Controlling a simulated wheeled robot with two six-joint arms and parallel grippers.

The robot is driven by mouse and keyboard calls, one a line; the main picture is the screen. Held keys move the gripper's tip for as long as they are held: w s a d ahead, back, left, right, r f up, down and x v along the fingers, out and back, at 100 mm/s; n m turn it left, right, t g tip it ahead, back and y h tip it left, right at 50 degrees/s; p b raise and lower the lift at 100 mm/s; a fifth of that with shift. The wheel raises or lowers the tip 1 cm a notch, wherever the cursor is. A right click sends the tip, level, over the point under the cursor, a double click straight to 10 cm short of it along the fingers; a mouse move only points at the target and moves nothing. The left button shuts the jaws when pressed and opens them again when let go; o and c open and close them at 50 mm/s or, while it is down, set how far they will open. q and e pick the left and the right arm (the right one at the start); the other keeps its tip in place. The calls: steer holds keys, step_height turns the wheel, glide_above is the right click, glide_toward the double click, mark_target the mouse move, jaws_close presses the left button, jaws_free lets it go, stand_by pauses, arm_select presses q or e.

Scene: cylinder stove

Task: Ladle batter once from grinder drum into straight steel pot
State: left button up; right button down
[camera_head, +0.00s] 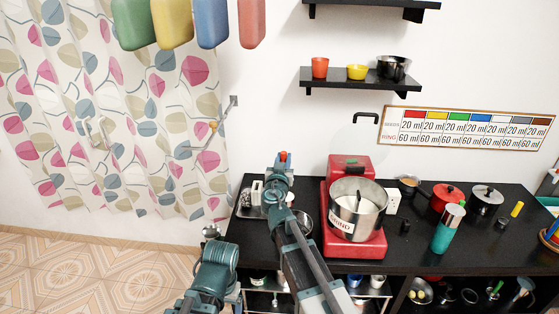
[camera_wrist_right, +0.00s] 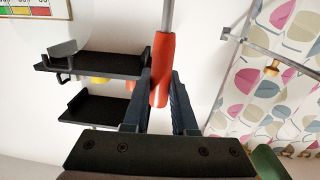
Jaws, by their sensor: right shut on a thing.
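The red grinder (camera_head: 354,240) stands on the black counter. Its steel drum (camera_head: 345,225), with a label on the front, holds white batter (camera_head: 365,205) and a dark upright piece. My right gripper (camera_head: 281,166) is raised left of the drum, shut on a red-orange handle (camera_wrist_right: 162,70). In the right wrist view a grey metal rod runs on from this handle and leaves the frame; the ladle's bowl is not visible. A steel vessel (camera_head: 305,224) beside the grinder is partly hidden by my arm; I cannot tell whether it is the straight pot. My left gripper does not show.
A red pot (camera_head: 446,196), a lidded steel pot (camera_head: 487,203) and a teal bottle (camera_head: 447,232) stand on the counter right of the grinder. A wall shelf (camera_head: 361,80) holds cups and a dark pot. A patterned curtain (camera_head: 110,110) hangs at left.

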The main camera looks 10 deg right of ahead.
steer(key=d+f+n+y+b, duration=0.2)
steer(key=d+f+y+b, duration=0.1)
steer(key=d, duration=0.8)
step_height(320, 180, down, 2)
steer(key=shift+w+d+f+t+b, duration=0.15)
steer(key=shift+t+b, duration=0.15)
steer(key=shift+b, duration=0.3)
